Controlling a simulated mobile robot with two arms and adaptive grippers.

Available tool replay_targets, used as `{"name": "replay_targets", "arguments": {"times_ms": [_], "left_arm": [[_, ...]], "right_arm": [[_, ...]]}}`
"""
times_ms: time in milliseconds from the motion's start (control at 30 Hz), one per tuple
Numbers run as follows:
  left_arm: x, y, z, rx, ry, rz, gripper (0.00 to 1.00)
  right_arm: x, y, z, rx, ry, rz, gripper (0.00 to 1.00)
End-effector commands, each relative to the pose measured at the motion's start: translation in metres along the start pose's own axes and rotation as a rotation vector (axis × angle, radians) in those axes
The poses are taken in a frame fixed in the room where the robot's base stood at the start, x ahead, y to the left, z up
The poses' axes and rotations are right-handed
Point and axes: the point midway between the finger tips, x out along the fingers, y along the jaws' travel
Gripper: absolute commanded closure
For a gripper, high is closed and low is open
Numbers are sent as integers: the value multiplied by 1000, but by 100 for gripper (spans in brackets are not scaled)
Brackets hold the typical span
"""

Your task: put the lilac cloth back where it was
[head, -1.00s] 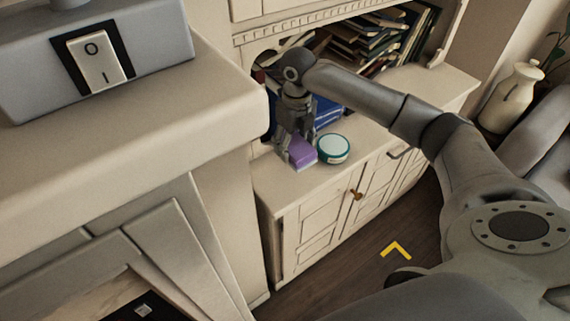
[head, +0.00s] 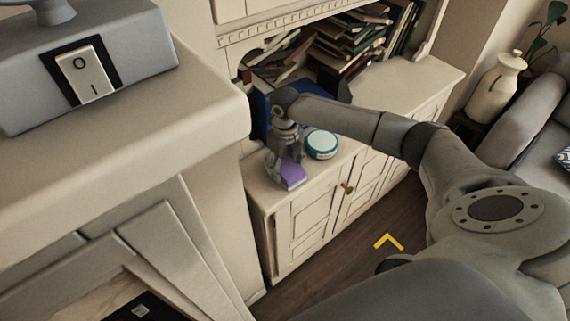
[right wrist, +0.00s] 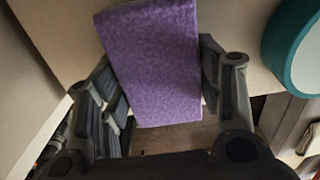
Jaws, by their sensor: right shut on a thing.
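The lilac cloth (head: 292,175) is a small folded purple block at the front edge of the cream cabinet top, in the head view. In the right wrist view the lilac cloth (right wrist: 155,60) sits between the two fingers. My right gripper (head: 284,166) points down and is shut on it; the gripper also shows in the right wrist view (right wrist: 165,95). Whether the cloth touches the cabinet top is hard to tell. My left gripper is not in view.
A round teal and white tin (head: 322,144) stands just right of the cloth; it also shows in the wrist view (right wrist: 296,45). Books (head: 335,45) fill the shelf behind. The cabinet top (head: 400,88) is clear to the right. A cream fireplace ledge (head: 120,120) rises at left.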

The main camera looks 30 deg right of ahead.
Motion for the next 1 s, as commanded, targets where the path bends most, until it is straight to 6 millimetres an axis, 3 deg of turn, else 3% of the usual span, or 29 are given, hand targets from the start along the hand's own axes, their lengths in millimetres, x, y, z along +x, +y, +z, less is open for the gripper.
{"name": "replay_targets", "arguments": {"times_ms": [67,100,267,667,767,1000], "left_arm": [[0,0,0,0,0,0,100],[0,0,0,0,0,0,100],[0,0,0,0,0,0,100],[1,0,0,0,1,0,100],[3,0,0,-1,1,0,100],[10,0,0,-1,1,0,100]], "right_arm": [[0,0,0,0,0,0,59],[1,0,0,0,0,0,39],[1,0,0,0,0,0,18],[-4,0,1,0,-2,0,18],[-16,0,1,0,-4,1,18],[-66,0,2,1,-6,0,18]]}}
